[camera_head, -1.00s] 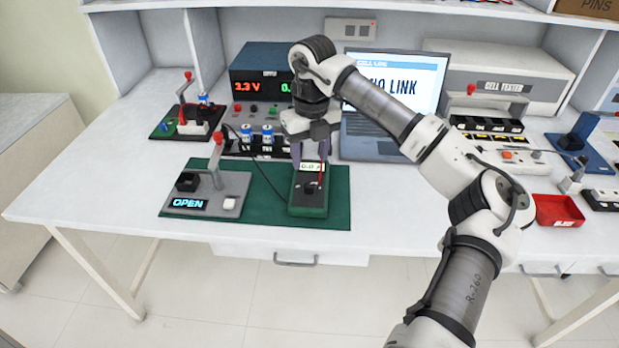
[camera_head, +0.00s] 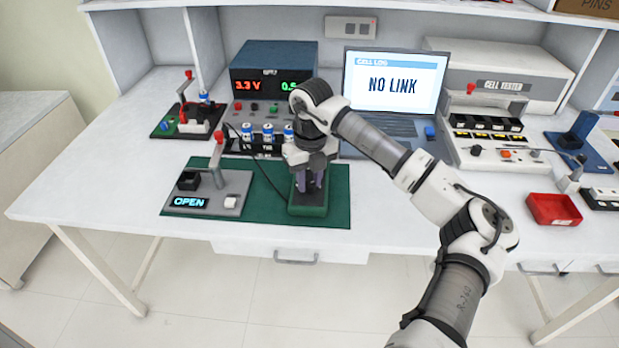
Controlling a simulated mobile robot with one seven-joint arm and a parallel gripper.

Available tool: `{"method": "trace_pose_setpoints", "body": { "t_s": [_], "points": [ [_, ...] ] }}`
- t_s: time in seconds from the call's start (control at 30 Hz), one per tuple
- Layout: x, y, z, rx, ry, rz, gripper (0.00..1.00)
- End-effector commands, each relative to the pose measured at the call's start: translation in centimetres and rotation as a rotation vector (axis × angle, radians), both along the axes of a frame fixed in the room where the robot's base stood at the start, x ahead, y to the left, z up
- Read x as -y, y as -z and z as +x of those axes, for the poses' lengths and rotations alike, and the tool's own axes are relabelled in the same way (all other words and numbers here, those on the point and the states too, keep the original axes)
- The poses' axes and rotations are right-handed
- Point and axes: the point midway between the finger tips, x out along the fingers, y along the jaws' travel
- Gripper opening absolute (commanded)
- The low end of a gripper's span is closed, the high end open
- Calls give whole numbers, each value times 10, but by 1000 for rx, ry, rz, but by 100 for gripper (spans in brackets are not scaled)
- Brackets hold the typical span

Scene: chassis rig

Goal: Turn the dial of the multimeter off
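The multimeter (camera_head: 308,210) is a dark green box on a green mat (camera_head: 338,212) near the table's front edge. My gripper (camera_head: 309,189) points straight down over it, with its fingers at the multimeter's face where the dial sits. The fingers and wrist hide the dial and the display. I cannot tell whether the fingers touch the dial or are closed on it.
A grey fixture (camera_head: 232,190) reading OPEN, with a red-topped lever, stands left of the multimeter. Behind are a power supply (camera_head: 262,85), a rack with several blue-white cells and a laptop (camera_head: 392,90) reading NO LINK. A red bin (camera_head: 554,209) is at right.

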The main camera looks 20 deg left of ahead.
Motion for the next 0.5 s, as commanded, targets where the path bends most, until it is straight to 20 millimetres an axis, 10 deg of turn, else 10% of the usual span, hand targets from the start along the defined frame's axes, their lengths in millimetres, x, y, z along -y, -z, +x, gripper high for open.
{"method": "trace_pose_setpoints", "body": {
  "t_s": [0.17, 0.5],
  "points": [
    [0, 0, 0, -1, 0, 1, 4],
    [0, 1, 0, 1, -54, -1, 4]
  ]
}}
